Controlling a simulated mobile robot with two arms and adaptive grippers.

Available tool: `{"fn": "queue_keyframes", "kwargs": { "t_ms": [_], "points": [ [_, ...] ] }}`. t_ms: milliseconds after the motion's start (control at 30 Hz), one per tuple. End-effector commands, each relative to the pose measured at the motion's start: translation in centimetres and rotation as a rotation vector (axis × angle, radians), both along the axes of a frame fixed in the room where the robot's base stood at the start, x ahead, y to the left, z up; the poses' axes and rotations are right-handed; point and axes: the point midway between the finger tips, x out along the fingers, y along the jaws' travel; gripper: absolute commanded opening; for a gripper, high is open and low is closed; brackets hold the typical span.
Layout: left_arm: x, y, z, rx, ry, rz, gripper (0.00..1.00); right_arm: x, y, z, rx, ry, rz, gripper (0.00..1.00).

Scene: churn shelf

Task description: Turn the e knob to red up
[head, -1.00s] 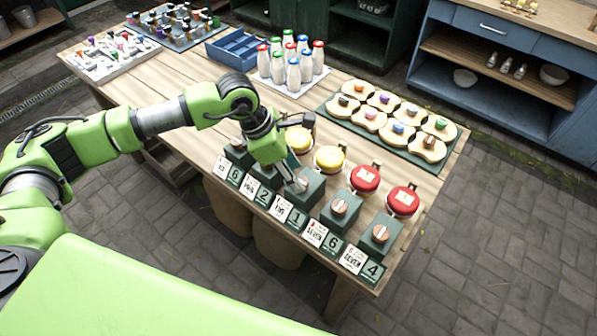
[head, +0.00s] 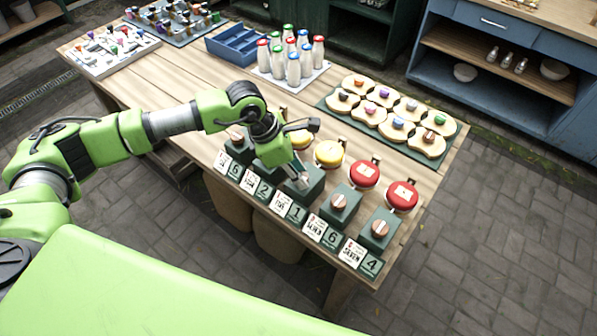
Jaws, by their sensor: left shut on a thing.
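A row of green knob boxes stands along the table's front edge, with round copper knobs. The far-left knob (head: 236,134), fourth knob (head: 339,201) and far-right knob (head: 380,228) show clearly. My left gripper (head: 302,182) points down at the third box (head: 314,190) and is shut on its knob, which the fingers mostly hide. The second box (head: 268,172) is partly behind my arm, and its knob is hidden. I cannot read which box is marked e, nor see a red mark on the held knob. My right gripper is out of view.
Yellow (head: 328,153) and red (head: 364,173) round bells stand just behind the boxes. Number cards (head: 313,228) line the front edge. Behind are a green board of wooden pieces (head: 398,129), milk bottles (head: 293,66) and a blue tray (head: 235,45).

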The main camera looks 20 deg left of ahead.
Motion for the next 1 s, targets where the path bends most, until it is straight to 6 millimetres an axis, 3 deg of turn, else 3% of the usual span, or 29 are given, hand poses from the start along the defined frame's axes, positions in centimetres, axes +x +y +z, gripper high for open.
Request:
{"fn": "queue_keyframes", "kwargs": {
  "t_ms": [367,1000],
  "points": [
    [-0.2,-0.1,-0.5,0.001,-0.001,0.187,0.04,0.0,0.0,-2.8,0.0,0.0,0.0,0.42],
    [-0.3,-0.5,-0.6,0.0,-0.003,0.788,0.04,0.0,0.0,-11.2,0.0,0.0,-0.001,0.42]
  ]
}}
